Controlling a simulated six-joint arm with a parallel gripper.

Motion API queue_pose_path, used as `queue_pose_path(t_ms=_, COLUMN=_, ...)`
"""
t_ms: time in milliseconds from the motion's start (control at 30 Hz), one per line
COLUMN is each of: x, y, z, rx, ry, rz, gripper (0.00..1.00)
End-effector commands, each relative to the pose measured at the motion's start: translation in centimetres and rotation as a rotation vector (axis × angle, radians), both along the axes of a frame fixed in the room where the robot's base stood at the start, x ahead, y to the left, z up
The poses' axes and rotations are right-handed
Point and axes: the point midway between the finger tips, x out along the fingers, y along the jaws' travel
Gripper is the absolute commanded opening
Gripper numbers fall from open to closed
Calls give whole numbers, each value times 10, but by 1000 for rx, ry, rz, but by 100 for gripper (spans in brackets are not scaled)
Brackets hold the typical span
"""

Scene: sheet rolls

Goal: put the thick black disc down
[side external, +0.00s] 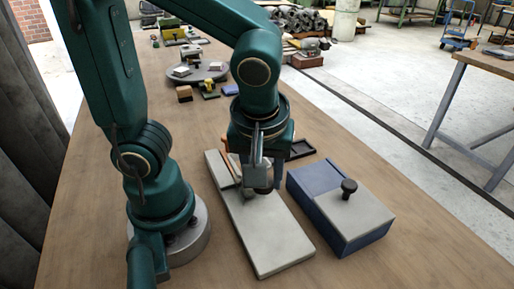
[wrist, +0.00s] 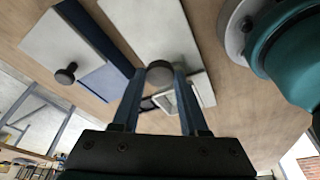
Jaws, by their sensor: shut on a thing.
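My gripper (side external: 262,184) is low over a long pale board (side external: 268,235). In the wrist view my gripper (wrist: 158,75) is shut on a dark round piece, the thick black disc (wrist: 160,70), between its fingertips. In the side view only a dark bit of the disc (side external: 264,190) shows below the fingers; the rest is hidden. I cannot tell whether the disc touches the board. The board also shows behind the fingertips in the wrist view (wrist: 150,25).
Right of the board stands a blue box (side external: 318,179) with a pale lid (side external: 355,215) and a black knob (side external: 349,187). A small black tray (side external: 301,149) lies behind the gripper. Small blocks and a grey round plate (side external: 200,72) stand farther back. The table's front is clear.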

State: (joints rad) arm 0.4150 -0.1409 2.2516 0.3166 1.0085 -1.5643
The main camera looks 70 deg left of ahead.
Motion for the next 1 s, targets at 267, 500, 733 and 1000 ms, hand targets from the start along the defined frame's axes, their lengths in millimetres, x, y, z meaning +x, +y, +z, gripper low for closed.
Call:
queue_pose_path(t_ms=267, x=1, y=0, z=-37, rx=2, ry=0, rz=-1, gripper=0)
queue_pose_path(t_ms=500, x=0, y=1, z=-61, rx=5, ry=4, rz=-2, gripper=0)
queue_pose_path(t_ms=733, x=0, y=0, z=-78, rx=0, ry=0, rz=-1, gripper=0)
queue_pose_path(t_ms=1000, x=0, y=0, z=-79, rx=-1, ry=-1, rz=-1, gripper=0)
